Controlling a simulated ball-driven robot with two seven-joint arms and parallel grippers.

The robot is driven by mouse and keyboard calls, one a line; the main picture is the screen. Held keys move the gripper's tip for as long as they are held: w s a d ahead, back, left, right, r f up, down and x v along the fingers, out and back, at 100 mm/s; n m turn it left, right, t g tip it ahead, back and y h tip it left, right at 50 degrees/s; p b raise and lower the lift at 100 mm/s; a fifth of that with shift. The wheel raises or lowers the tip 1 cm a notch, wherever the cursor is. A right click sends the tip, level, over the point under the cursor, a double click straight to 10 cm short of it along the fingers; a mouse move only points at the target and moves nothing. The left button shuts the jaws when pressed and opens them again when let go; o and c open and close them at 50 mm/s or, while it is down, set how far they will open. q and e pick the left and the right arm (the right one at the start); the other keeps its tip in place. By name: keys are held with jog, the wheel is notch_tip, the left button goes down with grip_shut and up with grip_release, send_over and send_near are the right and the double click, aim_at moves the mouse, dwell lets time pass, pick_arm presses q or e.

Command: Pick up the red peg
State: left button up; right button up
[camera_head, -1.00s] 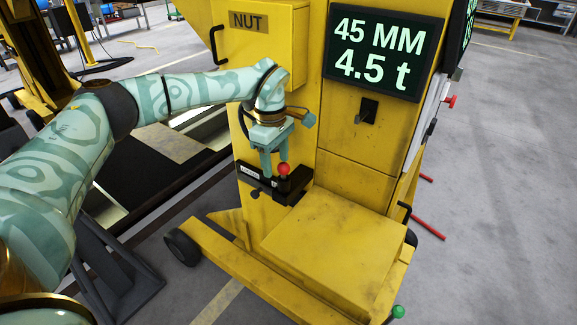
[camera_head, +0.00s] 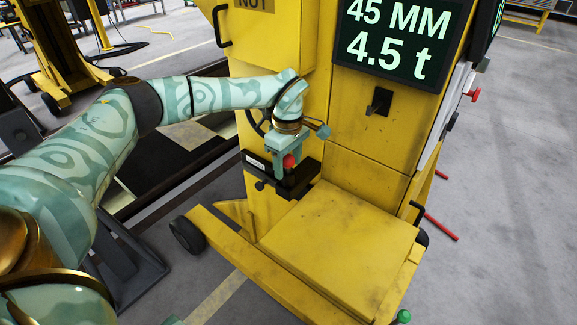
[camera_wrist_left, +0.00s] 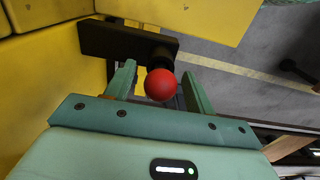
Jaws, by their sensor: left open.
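The red peg shows as a round red ball head (camera_head: 289,161) at a black bracket (camera_head: 268,172) on the front of the yellow machine. The ball also shows in the left wrist view (camera_wrist_left: 161,85), with the dark bracket (camera_wrist_left: 125,42) behind it. My left gripper (camera_head: 285,167) points down at the peg and is open. In the left wrist view its two teal fingers (camera_wrist_left: 160,76) stand on either side of the ball, with a visible gap at the left; whether the right finger touches cannot be told. The peg's shaft is mostly hidden. My right gripper is not in view.
A flat yellow platform (camera_head: 340,245) juts out below and right of the bracket. A dark display (camera_head: 400,42) reads 45 MM and 4.5 t. A black lever (camera_head: 379,101) sits below it. Red rods (camera_head: 441,227) lie to the right, with open grey floor beyond.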

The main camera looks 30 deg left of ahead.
pick_arm(q)
jog(key=c, duration=1)
jog(key=shift+c, duration=0.2)
